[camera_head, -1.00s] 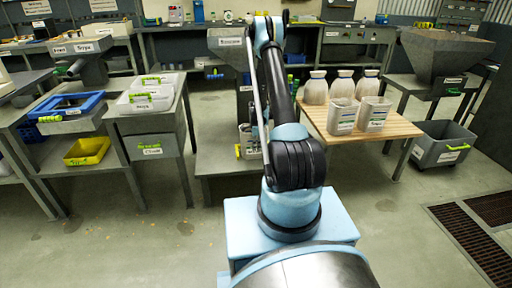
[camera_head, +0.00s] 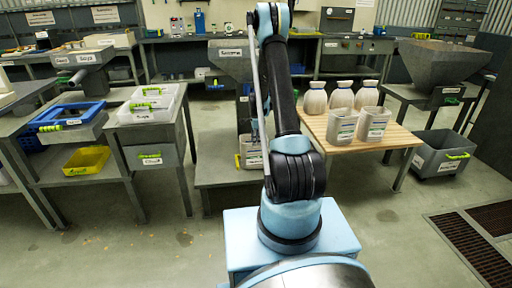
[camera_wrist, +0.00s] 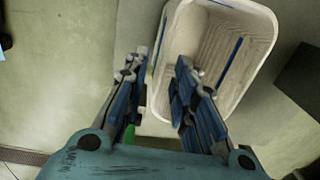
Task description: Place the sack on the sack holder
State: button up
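An open, pale woven sack (camera_wrist: 211,16) with blue stripes fills the upper middle of the wrist view. My gripper (camera_wrist: 160,78) is open, with its two fingers apart and one sack wall between them. I cannot tell whether either finger touches the wall. In the head view a pale, labelled sack (camera_head: 252,157) stands on the low bench under the central hopper, partly behind my arm. Two similar open sacks (camera_head: 342,126) (camera_head: 373,125) stand upright on the wooden table. My fingertips are hard to make out in the head view. I cannot identify the sack holder for certain.
A grey hopper (camera_head: 440,66) and a grey bin (camera_head: 440,155) are at right. At left are trays (camera_head: 150,106) and a yellow tray (camera_head: 87,160).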

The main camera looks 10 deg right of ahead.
jog(key=s+r+n, duration=0.8)
jog(key=s+r, duration=1.4)
jog(key=r, duration=0.4)
jog(key=s+r+n+t, duration=0.1)
jog(key=s+r+n, duration=0.1)
jog(key=s, duration=0.5)
jog(key=s+r+n, duration=0.1)
jog(key=s+n, duration=0.2)
jog(key=s, duration=0.4)
jog(key=s+f+n, duration=0.2)
jog(key=s, duration=0.5)
jog(key=s+f+n, duration=0.3)
jog(key=s, duration=0.4)
jog(key=shift+s+a+f+t, duration=0.25)
jog(key=shift+s+a+t, duration=0.05)
